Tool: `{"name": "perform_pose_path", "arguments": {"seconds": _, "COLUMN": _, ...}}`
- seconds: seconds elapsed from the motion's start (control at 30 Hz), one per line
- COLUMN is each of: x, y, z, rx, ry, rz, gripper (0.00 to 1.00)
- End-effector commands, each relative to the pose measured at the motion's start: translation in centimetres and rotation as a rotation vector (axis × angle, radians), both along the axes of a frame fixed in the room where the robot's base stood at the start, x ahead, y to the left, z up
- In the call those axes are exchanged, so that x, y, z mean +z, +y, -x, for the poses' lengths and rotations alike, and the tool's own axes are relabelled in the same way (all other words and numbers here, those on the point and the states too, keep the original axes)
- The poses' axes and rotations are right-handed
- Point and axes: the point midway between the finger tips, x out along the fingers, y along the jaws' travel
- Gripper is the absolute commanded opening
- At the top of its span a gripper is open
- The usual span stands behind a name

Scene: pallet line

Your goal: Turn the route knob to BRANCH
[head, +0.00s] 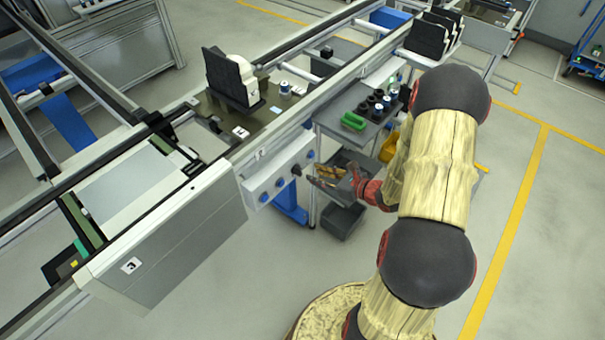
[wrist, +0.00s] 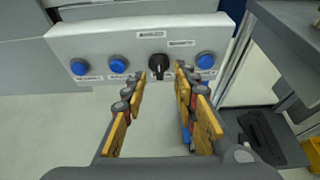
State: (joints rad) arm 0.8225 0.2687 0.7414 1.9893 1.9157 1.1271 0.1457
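The route knob (wrist: 157,64) is a black rotary knob on a light grey control panel (wrist: 100,43). In the wrist view its grip bar looks near upright, with small labels above it that are too blurred to read. The knob also shows in the head view as a dark spot (head: 296,170) on the panel's face. My gripper (wrist: 161,74) is open, its yellow-padded fingers pointing at the panel with the knob between the tips in the picture. In the head view my gripper (head: 316,175) is just right of the knob, apparently short of it. I cannot tell any contact.
Blue buttons flank the knob: two on its left (wrist: 118,64) and one on its right (wrist: 205,60), close to my right finger. A shelf cart (head: 350,135) with a green bin stands right of the panel, a dark bin (head: 342,220) below. The conveyor rises behind.

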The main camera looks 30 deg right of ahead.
Motion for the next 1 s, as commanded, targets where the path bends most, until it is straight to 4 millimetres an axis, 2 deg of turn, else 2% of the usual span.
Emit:
{"name": "perform_pose_path", "arguments": {"seconds": 0.3, "x": -2.1, "y": 1.7, "z": -4.1, "rx": 0.005, "ry": 0.0, "rz": 0.0, "gripper": 0.29}}
{"name": "perform_pose_path", "arguments": {"seconds": 0.5, "x": -2.7, "y": 2.3, "z": -5.8, "rx": 0.006, "ry": 0.001, "rz": 0.001, "gripper": 0.29}}
{"name": "perform_pose_path", "arguments": {"seconds": 0.83, "x": -2.7, "y": 2.3, "z": -6.1, "rx": 0.004, "ry": 0.001, "rz": 0.001, "gripper": 0.29}}
{"name": "perform_pose_path", "arguments": {"seconds": 1.0, "x": -2.7, "y": 2.4, "z": -6.1, "rx": 0.004, "ry": 0.001, "rz": 0.001, "gripper": 0.2}}
